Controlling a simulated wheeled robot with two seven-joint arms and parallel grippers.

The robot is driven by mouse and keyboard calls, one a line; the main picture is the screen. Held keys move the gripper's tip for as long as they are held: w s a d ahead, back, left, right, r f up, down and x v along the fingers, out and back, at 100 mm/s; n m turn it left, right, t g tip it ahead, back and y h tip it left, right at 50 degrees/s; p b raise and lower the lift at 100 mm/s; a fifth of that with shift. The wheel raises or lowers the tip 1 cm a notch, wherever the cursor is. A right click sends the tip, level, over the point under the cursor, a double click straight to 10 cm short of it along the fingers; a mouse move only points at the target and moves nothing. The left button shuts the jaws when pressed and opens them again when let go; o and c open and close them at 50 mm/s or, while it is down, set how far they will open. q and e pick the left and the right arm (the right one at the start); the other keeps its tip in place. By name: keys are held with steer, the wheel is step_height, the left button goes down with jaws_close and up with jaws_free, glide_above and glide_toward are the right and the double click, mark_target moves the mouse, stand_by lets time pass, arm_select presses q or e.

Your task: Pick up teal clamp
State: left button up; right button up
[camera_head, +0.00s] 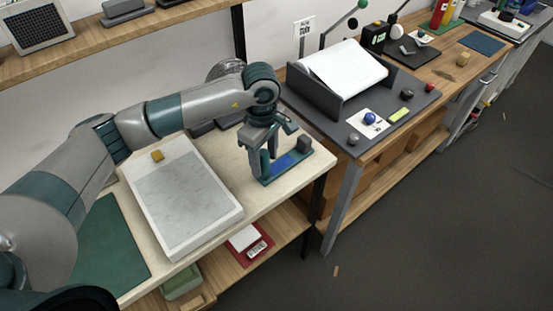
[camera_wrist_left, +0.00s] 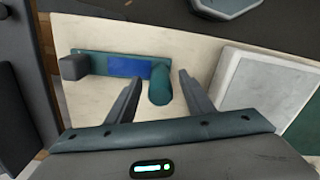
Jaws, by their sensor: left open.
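The teal clamp (camera_head: 292,162) lies on the pale bench top near its right edge in the head view. It has a flat teal base with a blue pad, a dark grey block at one end and a rounded teal post at the other. It also shows in the left wrist view (camera_wrist_left: 125,66). My left gripper (camera_head: 264,162) points down over the post end. In the left wrist view its open fingers (camera_wrist_left: 161,77) stand on either side of the teal post, with gaps visible. My right gripper is not in view.
A white tray with a marbled grey slab (camera_head: 238,212) lies left of the clamp. A green mat (camera_head: 110,250) is at the front left. A wooden bench with a dark paper holder (camera_head: 345,100) stands to the right, and a shelf (camera_head: 95,42) hangs behind my left arm.

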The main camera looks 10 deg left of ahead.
arm_select(q)
steer(key=shift+f+p, duration=0.35)
steer(key=shift+f, duration=0.9)
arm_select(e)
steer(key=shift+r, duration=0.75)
arm_select(q)
steer(key=shift+c, duration=0.6)
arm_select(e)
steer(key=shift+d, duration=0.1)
arm_select(q)
steer(key=shift+r, duration=0.1)
jaws_close()
steer(key=shift+r, duration=0.1)
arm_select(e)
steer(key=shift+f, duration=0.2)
